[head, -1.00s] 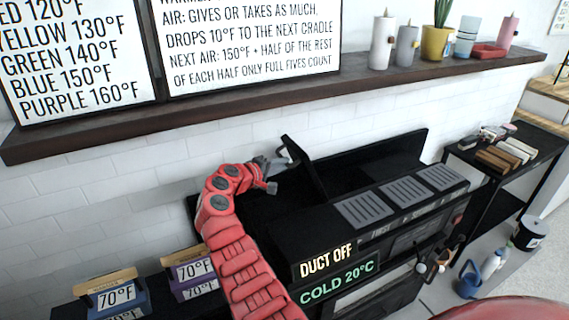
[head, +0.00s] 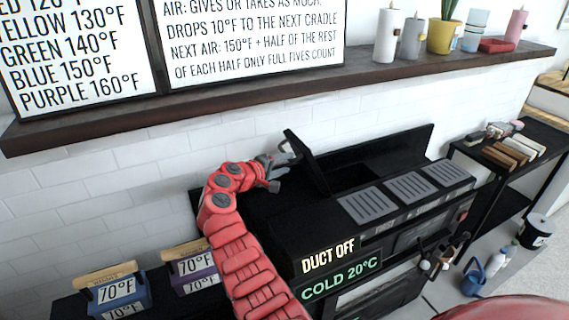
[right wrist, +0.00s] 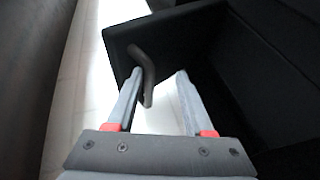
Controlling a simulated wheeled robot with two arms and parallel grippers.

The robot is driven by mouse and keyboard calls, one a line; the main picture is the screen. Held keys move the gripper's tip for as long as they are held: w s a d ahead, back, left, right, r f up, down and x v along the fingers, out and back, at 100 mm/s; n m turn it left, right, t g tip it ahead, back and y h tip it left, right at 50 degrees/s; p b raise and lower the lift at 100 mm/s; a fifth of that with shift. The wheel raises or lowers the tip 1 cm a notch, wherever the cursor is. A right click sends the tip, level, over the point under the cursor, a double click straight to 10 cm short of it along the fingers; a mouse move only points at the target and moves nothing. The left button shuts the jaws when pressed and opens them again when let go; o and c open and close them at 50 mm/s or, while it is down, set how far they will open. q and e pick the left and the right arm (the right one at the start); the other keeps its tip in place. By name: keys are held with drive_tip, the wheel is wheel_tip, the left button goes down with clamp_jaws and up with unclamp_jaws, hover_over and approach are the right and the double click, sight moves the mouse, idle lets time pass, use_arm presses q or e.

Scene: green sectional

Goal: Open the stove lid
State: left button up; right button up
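The black stove (head: 300,225) stands against the white tiled wall. Its lid (head: 308,160) is raised and tilted up at the left of a dark opening (head: 352,176) in the top. My right gripper (head: 283,160) is at the lid's left side, by its handle. In the right wrist view the lid (right wrist: 175,40) shows with a curved grey handle (right wrist: 147,75). The fingers of my right gripper (right wrist: 160,73) are apart; the handle lies between them, close to the left finger. I cannot tell whether they touch. My left gripper is not in view.
A dark shelf (head: 280,88) with signs, candles and a potted plant (head: 445,32) runs above the stove. Labelled boxes (head: 115,292) sit at the lower left. A black rack (head: 510,160) with small blocks stands at the right.

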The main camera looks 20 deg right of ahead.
drive_tip(key=shift+w+r, duration=0.1)
drive_tip(key=shift+r, duration=0.05)
drive_tip(key=shift+a, duration=0.15)
drive_tip(key=b+v, duration=0.1)
drive_tip(key=v, duration=1.6)
drive_tip(key=shift+a, duration=0.1)
